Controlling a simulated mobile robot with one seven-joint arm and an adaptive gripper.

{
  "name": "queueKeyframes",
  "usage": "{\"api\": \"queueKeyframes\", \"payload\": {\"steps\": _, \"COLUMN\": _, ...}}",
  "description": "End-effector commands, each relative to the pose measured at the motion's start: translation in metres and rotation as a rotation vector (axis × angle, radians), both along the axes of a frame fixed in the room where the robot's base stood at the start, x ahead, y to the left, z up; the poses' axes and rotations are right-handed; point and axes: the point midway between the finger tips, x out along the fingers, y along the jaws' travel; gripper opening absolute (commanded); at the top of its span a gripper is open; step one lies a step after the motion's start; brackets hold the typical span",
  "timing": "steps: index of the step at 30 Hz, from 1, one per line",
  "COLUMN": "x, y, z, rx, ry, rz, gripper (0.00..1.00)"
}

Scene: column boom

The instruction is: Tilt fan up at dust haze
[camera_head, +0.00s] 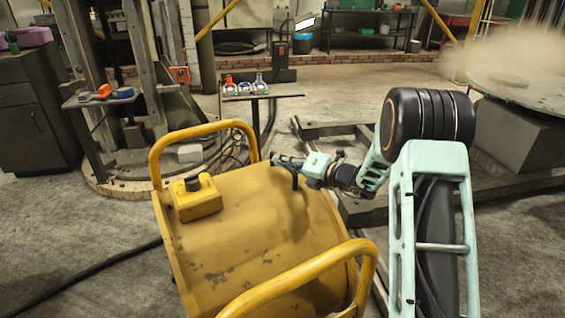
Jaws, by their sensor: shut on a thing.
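The yellow drum-shaped fan (250,225) stands in the foreground. It has a far tubular handle (205,128), a near tubular handle (300,280) and a switch box with a black knob (194,184) on its upper left side. The dust haze (510,55) is a tan cloud at the upper right, over a round metal plate. The fan's open ends are hidden.
A small stand (262,97) with several small items is behind the fan. A metal frame (335,130) lies on the floor at right. A black cable (90,275) runs left. A dark cabinet (35,110) stands at far left. Open floor lies at lower left.

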Motion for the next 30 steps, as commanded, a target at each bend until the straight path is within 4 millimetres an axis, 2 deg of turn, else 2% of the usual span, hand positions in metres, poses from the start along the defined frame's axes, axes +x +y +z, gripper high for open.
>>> {"api": "queueKeyframes", "payload": {"steps": 5, "x": -0.009, "y": 0.017, "z": 0.01, "rx": -0.037, "ry": -0.027, "rz": 0.003, "gripper": 0.0}}
{"api": "queueKeyframes", "payload": {"steps": 12, "x": -0.036, "y": 0.065, "z": 0.023, "rx": -0.159, "ry": -0.103, "rz": 0.008, "gripper": 0.0}}
{"api": "queueKeyframes", "payload": {"steps": 18, "x": -0.054, "y": 0.094, "z": 0.028, "rx": -0.241, "ry": -0.151, "rz": 0.008, "gripper": 0.0}}
{"api": "queueKeyframes", "payload": {"steps": 23, "x": -0.06, "y": 0.103, "z": 0.03, "rx": -0.271, "ry": -0.165, "rz": 0.006, "gripper": 0.0}}
{"api": "queueKeyframes", "payload": {"steps": 30, "x": -0.06, "y": 0.104, "z": 0.031, "rx": -0.275, "ry": -0.166, "rz": 0.005, "gripper": 0.0}}
